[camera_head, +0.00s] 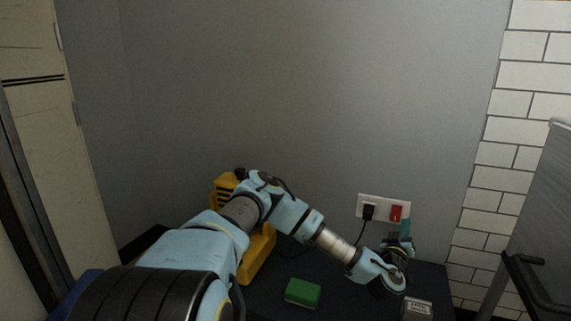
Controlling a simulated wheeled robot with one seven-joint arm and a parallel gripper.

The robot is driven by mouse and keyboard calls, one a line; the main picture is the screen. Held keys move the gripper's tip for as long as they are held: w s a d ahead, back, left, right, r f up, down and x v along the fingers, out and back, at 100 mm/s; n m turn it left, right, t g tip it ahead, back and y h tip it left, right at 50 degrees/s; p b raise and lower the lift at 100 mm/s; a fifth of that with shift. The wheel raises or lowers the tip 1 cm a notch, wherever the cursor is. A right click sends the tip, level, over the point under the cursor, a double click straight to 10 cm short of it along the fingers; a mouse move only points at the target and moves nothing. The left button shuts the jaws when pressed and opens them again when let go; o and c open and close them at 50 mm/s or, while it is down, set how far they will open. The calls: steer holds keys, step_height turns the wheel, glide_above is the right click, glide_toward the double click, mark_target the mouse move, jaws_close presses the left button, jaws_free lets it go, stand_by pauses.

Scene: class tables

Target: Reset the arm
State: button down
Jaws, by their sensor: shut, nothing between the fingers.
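My arm reaches from the lower left across the dark table to the right. My gripper (400,289) is at the arm's end, low over the right part of the table. It is shut and holds nothing. Its fingertips are hard to make out in the dark picture.
A green block (302,292) lies on the dark table (262,301), left of my gripper. A yellow object (258,254) stands behind my arm, partly hidden. A wall socket (382,209) with a black plug and red switch is behind. A grey panel (545,220) stands at right.

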steer(key=s+a+r+m+g+y, duration=0.1)
steer(key=a+m+g+y, duration=0.4)
steer(key=a, duration=0.6)
steer(key=s+a+m+g+y, duration=0.1)
steer(key=s+a+m+g, duration=0.1)
steer(key=a+g, duration=0.65)
steer(key=s+a+r+n+y, duration=0.2)
steer(key=s+a+r, duration=0.2)
steer(key=a, duration=0.5)
steer(key=s+a+r+n+y, duration=0.1)
steer(key=s+a+r+n, duration=0.25)
steer(key=a, duration=0.45)
steer(key=s+a+r+n+y, duration=0.2)
steer(key=s+a+r, duration=0.25)
steer(key=a, duration=0.45)
step_height(320, 180, up, 30)
steer(key=s+p, duration=0.1)
steer(key=p, duration=2.9)
steer(key=shift+s+r+p, duration=0.15)
steer(key=shift+p, duration=0.15)
